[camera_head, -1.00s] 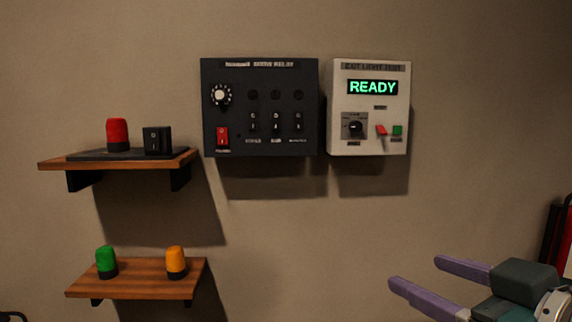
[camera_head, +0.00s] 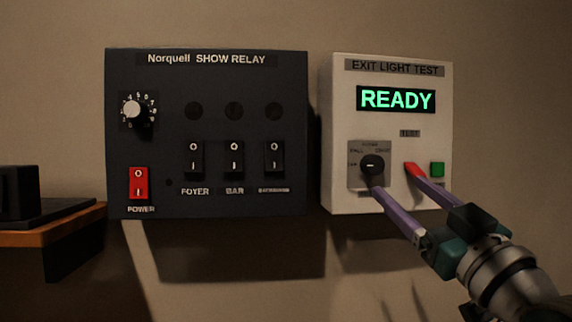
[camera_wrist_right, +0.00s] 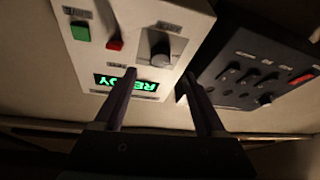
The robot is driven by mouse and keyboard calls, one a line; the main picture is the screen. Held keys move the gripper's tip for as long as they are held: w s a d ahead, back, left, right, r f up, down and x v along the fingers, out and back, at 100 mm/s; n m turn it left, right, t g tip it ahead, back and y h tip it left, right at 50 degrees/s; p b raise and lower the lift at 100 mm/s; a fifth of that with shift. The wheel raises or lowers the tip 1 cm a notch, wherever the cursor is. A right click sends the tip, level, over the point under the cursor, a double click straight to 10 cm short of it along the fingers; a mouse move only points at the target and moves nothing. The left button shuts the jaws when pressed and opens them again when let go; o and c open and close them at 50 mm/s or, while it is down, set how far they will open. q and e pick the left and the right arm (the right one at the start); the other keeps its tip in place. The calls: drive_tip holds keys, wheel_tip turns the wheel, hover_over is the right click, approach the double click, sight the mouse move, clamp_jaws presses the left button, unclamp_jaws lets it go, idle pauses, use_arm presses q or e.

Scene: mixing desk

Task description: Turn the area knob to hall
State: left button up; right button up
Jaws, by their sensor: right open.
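The white EXIT LIGHT TEST box (camera_head: 340,120) hangs on the wall, its display (camera_head: 396,99) reading READY in green. The black round area knob (camera_head: 373,164) sits on a grey dial plate (camera_head: 355,180) at its lower left; its small labels are too blurred to read surely. My right gripper (camera_head: 394,178) is open, one finger overlapping the knob's lower edge and the other by the red switch. In the right wrist view, the knob (camera_wrist_right: 158,46) shows beyond the gap between the fingers (camera_wrist_right: 160,76), with nothing held. Contact cannot be told. My left gripper is out of view.
A red switch (camera_head: 412,169) and a green button (camera_head: 437,168) are close right of the knob. The dark Norquell SHOW RELAY panel (camera_head: 230,85) hangs to the left across a narrow gap. A wooden shelf (camera_head: 60,225) juts out at far left.

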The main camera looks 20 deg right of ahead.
sight(377, 168)
drive_tip(key=p+x, duration=0.2)
drive_tip(key=x, duration=0.3)
drive_tip(key=shift+w+r, duration=0.2)
drive_tip(key=shift+w, duration=0.1)
drive_tip(key=shift+w+d+r, duration=0.1)
drive_tip(key=shift+w+r, duration=0.05)
drive_tip(key=shift+w, duration=0.45)
clamp_jaws()
